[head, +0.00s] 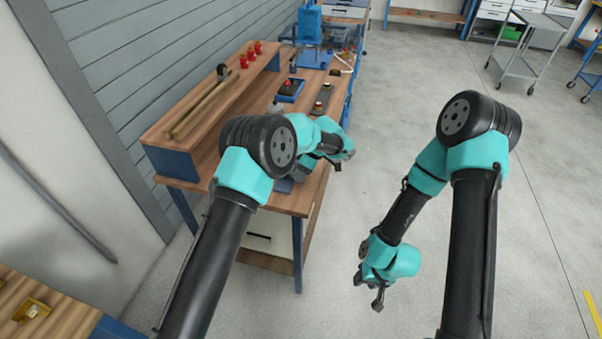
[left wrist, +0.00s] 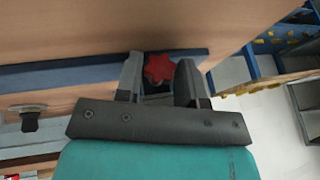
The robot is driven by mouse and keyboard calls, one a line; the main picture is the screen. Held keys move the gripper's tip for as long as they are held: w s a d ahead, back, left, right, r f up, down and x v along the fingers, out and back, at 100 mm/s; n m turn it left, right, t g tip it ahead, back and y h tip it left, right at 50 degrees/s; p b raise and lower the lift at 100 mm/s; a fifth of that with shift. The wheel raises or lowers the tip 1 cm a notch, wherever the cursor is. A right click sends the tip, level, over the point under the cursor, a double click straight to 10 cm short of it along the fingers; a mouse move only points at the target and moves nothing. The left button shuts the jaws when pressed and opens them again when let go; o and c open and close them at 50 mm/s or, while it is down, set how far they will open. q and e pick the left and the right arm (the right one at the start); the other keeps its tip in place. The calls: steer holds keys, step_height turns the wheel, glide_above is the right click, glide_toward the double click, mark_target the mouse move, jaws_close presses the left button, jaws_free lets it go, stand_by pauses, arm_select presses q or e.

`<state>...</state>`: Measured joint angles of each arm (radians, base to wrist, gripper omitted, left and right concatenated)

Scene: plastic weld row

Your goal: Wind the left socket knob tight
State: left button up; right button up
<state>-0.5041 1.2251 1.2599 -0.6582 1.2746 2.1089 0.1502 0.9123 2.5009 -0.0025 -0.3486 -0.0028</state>
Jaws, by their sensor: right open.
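A red star-shaped knob (left wrist: 158,68) shows in the left wrist view, between the two fingers of my left gripper (left wrist: 159,60). The socket under the knob is mostly hidden by the knob and fingers. In the head view my left forearm covers this spot, and the knob does not show there. My right gripper (head: 368,290) is open and empty, hanging low over the bare floor, away from the bench.
The wooden bench (head: 298,203) carries a raised shelf (head: 160,128) with wooden rods and small red items (head: 257,47). A blue tray (head: 290,90) and small parts (head: 318,106) stand farther back. The floor at right is clear up to a grey trolley (head: 520,65).

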arm_select(q)
steer(key=c, duration=0.5)
steer(key=shift+g+y, duration=0.3)
steer(key=shift+g, duration=0.4)
steer(key=o, duration=0.9)
steer(key=shift+w+r, duration=0.1)
